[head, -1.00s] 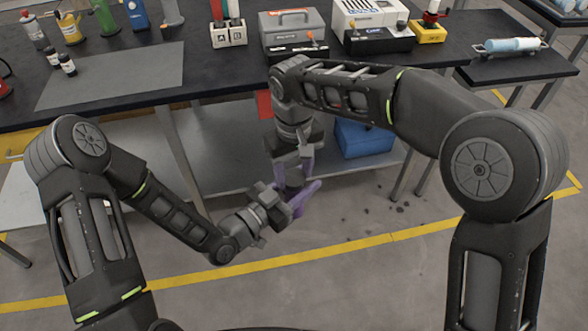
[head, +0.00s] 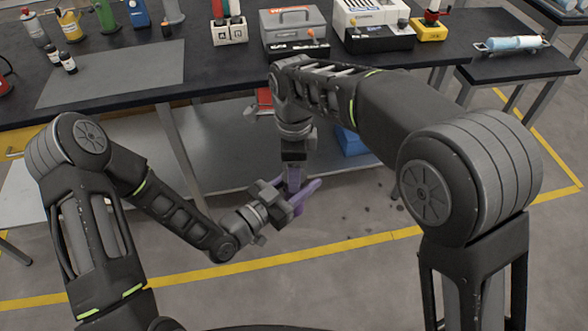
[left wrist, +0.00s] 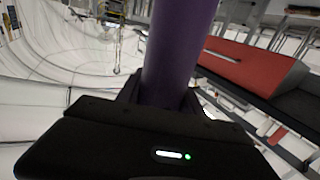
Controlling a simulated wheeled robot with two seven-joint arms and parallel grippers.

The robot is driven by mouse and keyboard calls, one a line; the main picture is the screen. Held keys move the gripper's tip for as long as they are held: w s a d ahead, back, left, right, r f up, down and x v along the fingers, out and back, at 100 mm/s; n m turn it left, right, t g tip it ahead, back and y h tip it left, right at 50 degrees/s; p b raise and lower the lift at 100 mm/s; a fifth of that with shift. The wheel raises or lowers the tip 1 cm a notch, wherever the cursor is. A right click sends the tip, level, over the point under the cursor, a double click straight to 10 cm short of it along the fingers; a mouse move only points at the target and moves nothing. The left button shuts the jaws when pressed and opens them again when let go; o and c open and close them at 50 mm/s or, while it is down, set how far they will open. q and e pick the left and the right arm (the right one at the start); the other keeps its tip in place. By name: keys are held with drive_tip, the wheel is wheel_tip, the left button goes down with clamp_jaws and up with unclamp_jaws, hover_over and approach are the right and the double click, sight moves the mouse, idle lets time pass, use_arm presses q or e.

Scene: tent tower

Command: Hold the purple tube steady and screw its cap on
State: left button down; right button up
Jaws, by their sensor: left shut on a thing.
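In the left wrist view the tube (left wrist: 178,55) rises from between the dark jaws and leaves the top of the picture. My right gripper (head: 294,160) points down directly above the tube, around its upper end. Purple parts overlap there, so its fingertips and the tube's top do not show clearly. I cannot make out the cap apart from the tube, nor whether the right gripper touches it.
A dark bench (head: 205,85) stands behind my arms, with bottles, a grey toolbox (head: 292,25), white devices and a grey mat (head: 115,72) on it. A blue box (head: 350,142) sits below. Open floor (head: 340,215) with a yellow line lies in front.

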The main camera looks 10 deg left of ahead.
drive_tip(key=m, duration=1.2)
drive_tip(key=shift+f, duration=0.1)
drive_tip(key=shift+s+d+f+m, duration=0.15)
drive_tip(key=shift+f+m, duration=0.1)
drive_tip(key=shift+m, duration=1.15)
drive_tip(key=shift+w+r+m, duration=0.2)
drive_tip(key=shift+r+m, duration=0.15)
drive_tip(key=shift+m, duration=0.05)
drive_tip(key=o, duration=1.3)
